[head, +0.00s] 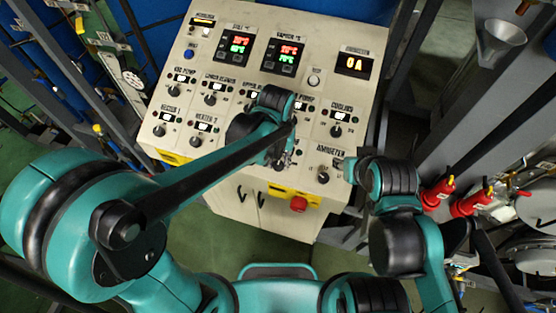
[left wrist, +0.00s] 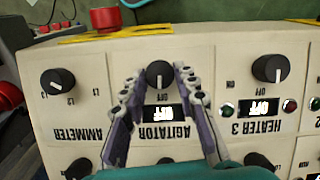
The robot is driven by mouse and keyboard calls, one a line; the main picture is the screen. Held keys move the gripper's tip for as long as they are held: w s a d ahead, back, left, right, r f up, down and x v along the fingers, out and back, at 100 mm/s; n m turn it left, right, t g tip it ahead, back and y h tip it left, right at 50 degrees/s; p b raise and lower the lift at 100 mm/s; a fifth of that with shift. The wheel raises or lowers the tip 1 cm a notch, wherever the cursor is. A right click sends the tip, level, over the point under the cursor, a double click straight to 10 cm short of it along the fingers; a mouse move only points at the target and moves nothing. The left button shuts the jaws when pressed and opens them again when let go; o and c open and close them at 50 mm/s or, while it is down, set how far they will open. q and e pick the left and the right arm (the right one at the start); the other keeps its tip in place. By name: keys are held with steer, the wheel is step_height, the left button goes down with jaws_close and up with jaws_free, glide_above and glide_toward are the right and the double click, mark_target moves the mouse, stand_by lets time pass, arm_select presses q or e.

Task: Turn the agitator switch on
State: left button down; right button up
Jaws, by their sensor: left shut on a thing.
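The agitator switch (left wrist: 159,74) is a black round knob with a white pointer line on the beige panel, seen upside down in the left wrist view. Its small display (left wrist: 163,112) reads OFF. My left gripper (left wrist: 157,77) has one finger on each side of the knob and is shut on it.
The heater 3 knob (left wrist: 271,68) and the ammeter knob (left wrist: 58,81) flank the agitator switch. A red button (head: 299,204) sits on the panel's front below. Lit displays (head: 283,55) are at the top. Red-handled valves (head: 437,192) stand at the right.

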arm_select(q)
steer(key=m+y+b, duration=0.1)
steer(key=m, duration=0.1)
steer(key=m+t+b, duration=0.1)
steer(key=m, duration=0.2)
steer(key=shift+s+d+f+y, duration=0.1)
steer(key=shift+s+d+y, duration=0.1)
steer(key=shift+y, duration=0.2)
steer(key=m+b, duration=0.1)
steer(key=m, duration=0.1)
steer(key=m+t+y+b, duration=0.1)
steer(key=m, duration=0.2)
steer(key=shift+s+d+t, duration=0.1)
steer(key=shift+t, duration=0.2)
arm_select(e)
step_height(320, 180, down, 4)
arm_select(q)
steer(key=shift+m, duration=0.4)
steer(key=c, duration=1.2)
jaws_free()
steer(key=shift+o, duration=0.2)
steer(key=v, duration=1.2)
